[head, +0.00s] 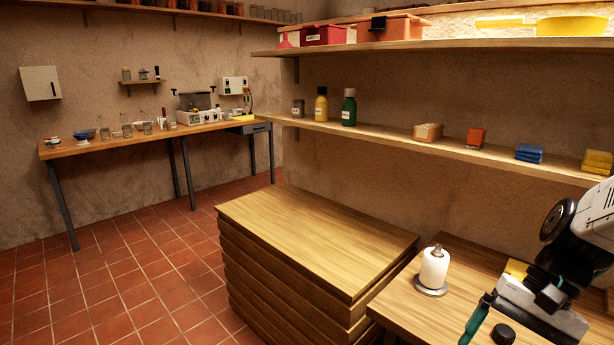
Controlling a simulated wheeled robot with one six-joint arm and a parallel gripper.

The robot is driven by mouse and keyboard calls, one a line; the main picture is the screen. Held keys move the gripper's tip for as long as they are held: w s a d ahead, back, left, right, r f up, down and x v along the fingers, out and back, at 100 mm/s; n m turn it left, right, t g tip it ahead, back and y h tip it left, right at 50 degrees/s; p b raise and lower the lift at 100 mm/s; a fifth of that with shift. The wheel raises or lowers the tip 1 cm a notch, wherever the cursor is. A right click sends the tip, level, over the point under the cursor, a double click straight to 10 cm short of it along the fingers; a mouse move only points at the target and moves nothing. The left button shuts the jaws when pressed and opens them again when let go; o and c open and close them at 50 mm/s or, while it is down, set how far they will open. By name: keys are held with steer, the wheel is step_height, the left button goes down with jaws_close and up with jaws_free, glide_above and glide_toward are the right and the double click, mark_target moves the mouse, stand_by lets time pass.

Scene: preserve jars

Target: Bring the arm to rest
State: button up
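My arm comes in from the right edge in the head view, with a white and black upper link. My gripper (515,318) is low at the right, over the wooden worktop (465,262). One teal-green finger shows at its left side; the other finger is not clearly visible, and the lower part is cut off by the frame. I cannot tell whether it is open or shut, and nothing is clearly seen in it. A white roll on a round stand (433,268) stands upright on the worktop, left of my gripper and apart from it.
A stack of wooden boards (315,235) stands left of the worktop. Above the worktop, a lower shelf (390,142) holds bottles, boxes and cloths; an upper shelf (450,43) holds crates and a yellow pan (570,26). A far bench (95,150) carries jars. The tiled floor (130,270) is clear.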

steer(key=s+a+r+n+t+h, duration=0.3)
steer(key=s+r+n+h, duration=0.2)
steer(key=s+r+n, duration=0.1)
step_height(320, 180, up, 3)
steer(key=shift+s+f+n+t, duration=0.15)
steer(key=shift+n+t, duration=0.15)
steer(key=shift+n, duration=0.2)
stand_by(0.8)
